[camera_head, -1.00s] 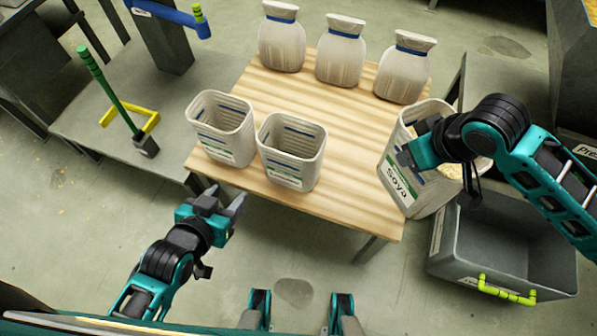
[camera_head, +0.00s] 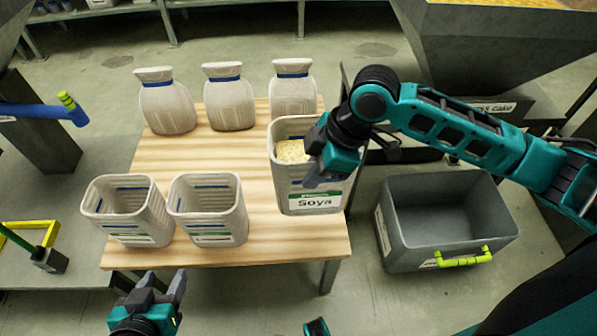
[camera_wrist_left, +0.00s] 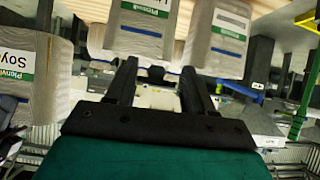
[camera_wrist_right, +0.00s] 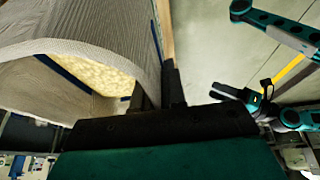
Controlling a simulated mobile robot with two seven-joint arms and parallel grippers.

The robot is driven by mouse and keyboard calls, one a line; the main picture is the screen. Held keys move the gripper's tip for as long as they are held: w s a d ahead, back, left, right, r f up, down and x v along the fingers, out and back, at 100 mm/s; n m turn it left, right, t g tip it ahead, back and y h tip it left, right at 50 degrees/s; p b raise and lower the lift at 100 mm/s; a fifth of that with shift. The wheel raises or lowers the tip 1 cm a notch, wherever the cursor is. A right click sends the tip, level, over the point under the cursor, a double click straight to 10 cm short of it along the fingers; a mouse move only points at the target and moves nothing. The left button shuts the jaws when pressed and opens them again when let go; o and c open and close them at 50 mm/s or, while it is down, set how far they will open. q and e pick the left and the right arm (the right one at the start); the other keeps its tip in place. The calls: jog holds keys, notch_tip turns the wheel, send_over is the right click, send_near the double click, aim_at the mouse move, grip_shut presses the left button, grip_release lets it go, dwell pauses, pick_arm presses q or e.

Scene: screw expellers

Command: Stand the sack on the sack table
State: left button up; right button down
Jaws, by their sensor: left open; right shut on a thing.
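The open white sack labelled Soya (camera_head: 315,200), filled with pale yellow grains, is upright at the right side of the wooden sack table (camera_head: 265,243). I cannot tell whether its base touches the tabletop. My right gripper (camera_head: 318,172) is shut on the sack's front rim. In the right wrist view the sack (camera_wrist_right: 110,30) fills the upper left, with its rim at the jaws. The Soya sack also shows at the left edge of the left wrist view (camera_wrist_left: 20,85). My left gripper (camera_head: 162,284) is open and empty in front of the table's near edge.
Two open empty sacks (camera_head: 125,213) (camera_head: 209,212) stand at the table's front left. Several tied sacks (camera_head: 229,100) stand along its back. A grey bin (camera_head: 400,235) with a yellow-green handle is on the floor at right. The table's middle is bare.

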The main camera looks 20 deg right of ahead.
aim_at(304, 215)
notch_tip(304, 215, down, 13)
jog(key=b, duration=0.3)
jog(key=shift+r, duration=0.15)
notch_tip(304, 215, down, 5)
jog(key=shift+w+f+b, duration=0.1)
jog(key=shift+f+b, duration=0.05)
jog(key=shift+b, duration=0.9)
jog(key=c, duration=1.7)
grip_release()
jog(key=shift+f, duration=0.25)
jog(key=o, duration=0.5)
jog(key=shift+r, duration=0.1)
